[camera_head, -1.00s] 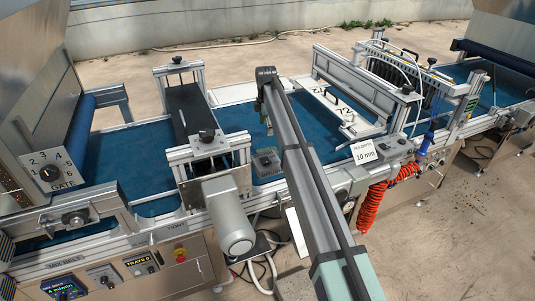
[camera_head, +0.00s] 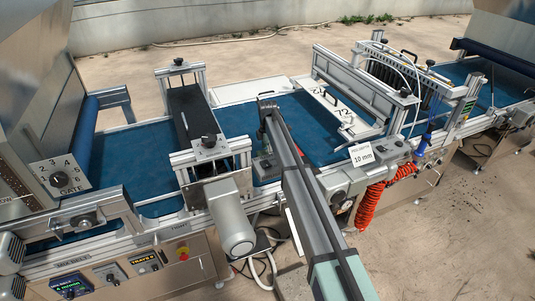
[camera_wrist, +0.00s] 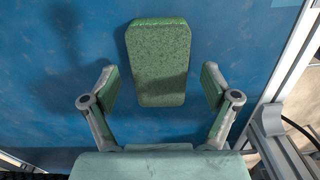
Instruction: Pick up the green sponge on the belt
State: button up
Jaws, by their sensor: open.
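The green sponge (camera_wrist: 158,62) is a speckled, rounded block on the blue belt (camera_wrist: 230,40) in the wrist view, its long side running away from the gripper. My gripper (camera_wrist: 160,88) is open, with one green-padded finger to each side of the sponge's near half. Gaps of blue show between each finger and the sponge, so neither side touches it. The height of the fingers over the belt is hard to tell. In the head view my arm covers part of the belt (camera_head: 235,122), and I cannot make out the sponge there.
A metal side rail (camera_wrist: 285,65) and bracket stand close to the right of the gripper. In the head view, a roller frame (camera_head: 190,110) crosses the belt to the left and a white plate (camera_head: 335,110) lies to the right.

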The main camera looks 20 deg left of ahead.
jog(key=shift+f, duration=0.6)
jog(key=c, duration=0.8)
jog(key=shift+r, duration=0.15)
